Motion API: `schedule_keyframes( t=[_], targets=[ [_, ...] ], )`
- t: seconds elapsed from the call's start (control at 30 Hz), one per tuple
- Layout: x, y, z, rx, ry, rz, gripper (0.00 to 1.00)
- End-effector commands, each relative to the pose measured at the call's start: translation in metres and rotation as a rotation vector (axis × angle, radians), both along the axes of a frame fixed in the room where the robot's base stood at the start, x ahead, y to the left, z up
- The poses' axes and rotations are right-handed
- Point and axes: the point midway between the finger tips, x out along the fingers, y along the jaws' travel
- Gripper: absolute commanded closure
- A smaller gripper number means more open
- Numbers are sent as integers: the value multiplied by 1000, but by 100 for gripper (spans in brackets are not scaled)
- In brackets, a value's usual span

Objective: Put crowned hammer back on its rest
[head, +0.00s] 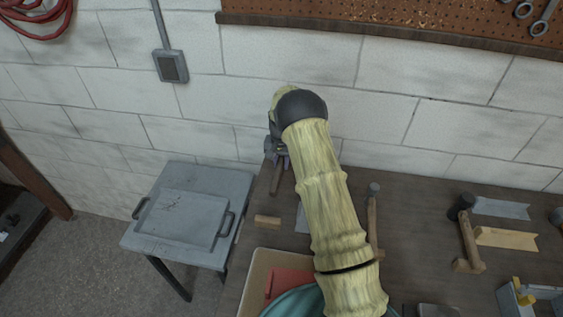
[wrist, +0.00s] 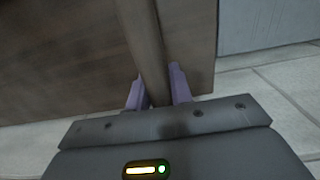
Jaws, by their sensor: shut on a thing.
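My gripper (head: 281,158) is at the far left end of the bench, near the wall. In the wrist view its two purple fingers (wrist: 157,76) are shut on a brown wooden handle (wrist: 145,35). The handle of this held hammer also shows in the head view (head: 276,180). Its head is hidden, so I cannot tell its shape. A small wooden block (head: 267,221) lies on the bench below the gripper. A grey piece (head: 301,218) is partly hidden by my arm. I cannot tell which part is the held hammer's rest.
A hammer with a rounded grey head (head: 373,190) lies right of my arm. A dark-headed hammer (head: 466,235) lies farther right, beside notched grey (head: 502,208) and tan (head: 508,239) boards. A tan bin (head: 256,270) is at the front. A grey side table (head: 185,215) stands left.

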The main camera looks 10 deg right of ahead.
Motion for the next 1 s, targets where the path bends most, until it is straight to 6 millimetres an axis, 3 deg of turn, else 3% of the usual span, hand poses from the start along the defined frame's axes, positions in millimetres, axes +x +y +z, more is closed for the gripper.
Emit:
schedule_keyframes(
  t=[0.7,0.73,0.83,0.87,1.0],
  targets=[
    [1,-1,-11,0,-2,-2,100],
    [1,-1,-11,0,-2,-2,76],
    [1,-1,-11,0,-2,-2,57],
    [0,-1,-11,1,-1,-2,53],
    [0,-1,-11,0,-1,-2,53]
  ],
)
